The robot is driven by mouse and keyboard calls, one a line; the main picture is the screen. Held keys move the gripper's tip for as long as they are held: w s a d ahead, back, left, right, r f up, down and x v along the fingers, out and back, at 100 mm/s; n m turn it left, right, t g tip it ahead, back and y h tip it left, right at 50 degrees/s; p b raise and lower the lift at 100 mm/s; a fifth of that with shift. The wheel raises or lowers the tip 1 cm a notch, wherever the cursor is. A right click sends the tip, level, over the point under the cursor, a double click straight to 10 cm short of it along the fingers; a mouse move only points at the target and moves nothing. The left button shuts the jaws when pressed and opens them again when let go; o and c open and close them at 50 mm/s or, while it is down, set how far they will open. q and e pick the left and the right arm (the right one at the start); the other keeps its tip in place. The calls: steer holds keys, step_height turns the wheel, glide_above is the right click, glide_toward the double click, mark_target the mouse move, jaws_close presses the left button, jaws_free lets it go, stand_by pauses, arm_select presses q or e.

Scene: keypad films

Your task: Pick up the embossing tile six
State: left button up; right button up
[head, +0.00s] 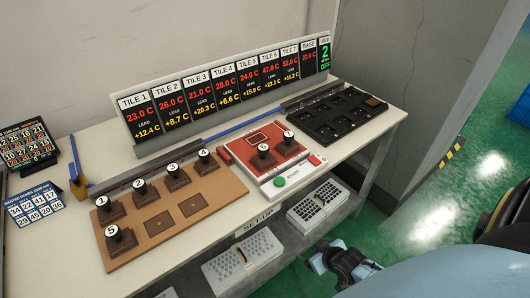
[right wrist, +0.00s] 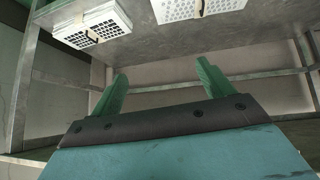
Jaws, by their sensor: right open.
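Several dark embossing tiles with knob handles and round white number labels stand on the bench. Two sit on the red and white press (head: 272,158); the left one seems to read six (head: 263,158), the right one seven (head: 289,145), though the labels are small. The others, including tile five (head: 121,240), stand on the brown board (head: 160,248). My right gripper (head: 338,258) is low in front of the bench, well apart from the tiles. My left gripper is not in view.
A row of tile temperature displays (head: 220,90) stands behind the tiles. A black tray (head: 345,112) is at the bench's right end. Green floor (head: 420,215) is clear to the right.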

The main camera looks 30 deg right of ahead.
steer(key=w+r+t, duration=0.2)
steer(key=w+r, duration=0.2)
steer(key=r, duration=0.3)
steer(key=w+r+t, duration=0.1)
steer(key=w+r, duration=0.2)
steer(key=r, duration=0.4)
steer(key=t+y+p, duration=0.2)
glide_toward(266, 160)
steer(key=shift+n, duration=0.3)
steer(key=b+x, duration=0.2)
steer(key=x, duration=0.2)
steer(key=shift+d+f, duration=0.1)
steer(key=shift+b+x, duration=0.55)
steer(key=shift+x, duration=2.05)
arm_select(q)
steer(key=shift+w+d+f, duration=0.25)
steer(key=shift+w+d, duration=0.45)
arm_select(e)
steer(key=shift+t, duration=0.3)
steer(key=c, duration=1.1)
